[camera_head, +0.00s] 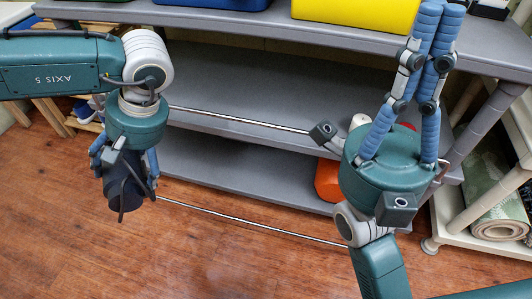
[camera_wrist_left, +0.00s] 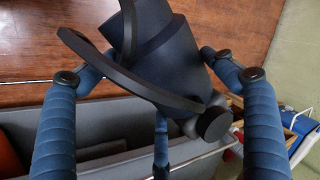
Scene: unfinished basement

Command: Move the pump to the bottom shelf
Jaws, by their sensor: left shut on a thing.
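The pump (camera_head: 122,190), a dark navy body with a black loop handle, is in my left gripper (camera_head: 124,168), left of the shelf unit and above the wooden floor. In the left wrist view the pump (camera_wrist_left: 165,50) sits between blue fingers, its loop toward the left and a round knob at lower right. My left gripper is shut on it. The lowest grey shelf (camera_head: 225,178) shows to the right of the pump, apart from it. My right gripper (camera_head: 440,15) points up at the right, its blue fingers drawn together, with nothing visible between them.
A middle shelf (camera_head: 240,85) and a top shelf (camera_head: 225,18) holding a yellow bin (camera_head: 355,10) lie above. An orange object (camera_head: 327,180) is at the lowest shelf's right, partly hidden by my right gripper. Thin shiny bars cross before the shelves. A cream rack (camera_head: 450,215) stands right.

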